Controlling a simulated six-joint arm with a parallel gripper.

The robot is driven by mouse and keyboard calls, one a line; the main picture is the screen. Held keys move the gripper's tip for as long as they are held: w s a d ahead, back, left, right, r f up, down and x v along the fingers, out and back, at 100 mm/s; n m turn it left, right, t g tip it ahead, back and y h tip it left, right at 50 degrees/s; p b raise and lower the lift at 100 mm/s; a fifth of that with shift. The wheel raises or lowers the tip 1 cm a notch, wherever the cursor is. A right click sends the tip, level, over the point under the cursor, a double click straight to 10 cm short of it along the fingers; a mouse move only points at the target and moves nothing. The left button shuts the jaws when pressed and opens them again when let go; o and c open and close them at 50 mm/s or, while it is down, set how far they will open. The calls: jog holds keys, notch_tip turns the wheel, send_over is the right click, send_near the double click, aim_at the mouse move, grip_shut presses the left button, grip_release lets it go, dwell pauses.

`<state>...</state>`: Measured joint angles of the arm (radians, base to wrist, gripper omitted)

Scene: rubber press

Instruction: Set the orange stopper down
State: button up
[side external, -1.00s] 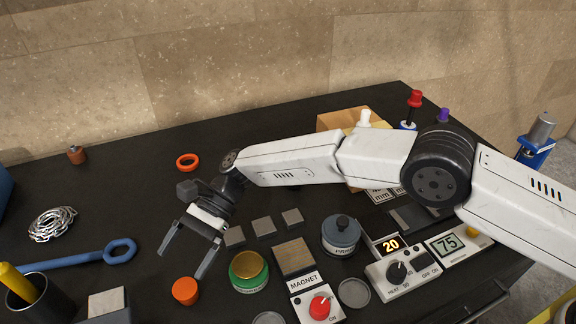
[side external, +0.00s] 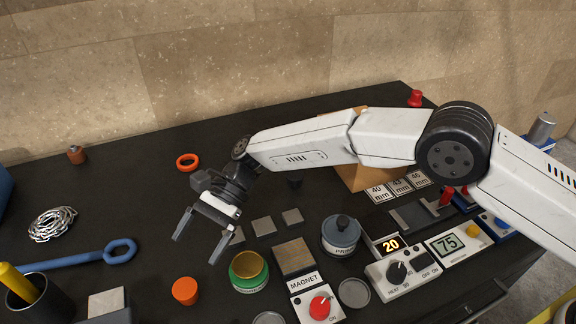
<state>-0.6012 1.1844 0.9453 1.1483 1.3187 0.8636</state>
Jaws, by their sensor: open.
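The orange stopper (side external: 185,291) stands on the dark bench top at the lower left, apart from everything around it. My gripper (side external: 196,252) is open and empty. It hangs above the bench, up and slightly right of the stopper in the picture, and does not touch it. Both fingers are visible with a clear gap between them.
A green and gold tin (side external: 248,271) stands right of the stopper. Grey square plates (side external: 264,226) lie behind it. A blue wrench (side external: 80,257), a black cup (side external: 40,300) and a metal block (side external: 106,302) are to the left. An orange ring (side external: 187,162) lies farther back.

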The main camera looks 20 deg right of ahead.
jog(key=w+d+r+n+t+h, duration=0.1)
jog(key=d+t+h, duration=0.2)
jog(key=d, duration=1.1)
jog(key=w+d+r+n+t+h, duration=0.1)
jog(key=d+n+t+h, duration=0.15)
jog(key=d, duration=1.05)
jog(key=s+d+n+t+h, duration=0.4)
jog(key=s+d, duration=1.1)
jog(key=d, duration=0.5)
jog(key=shift+s+d+n+h, duration=0.2)
jog(key=shift+n+h, duration=0.15)
jog(key=shift+n, duration=0.3)
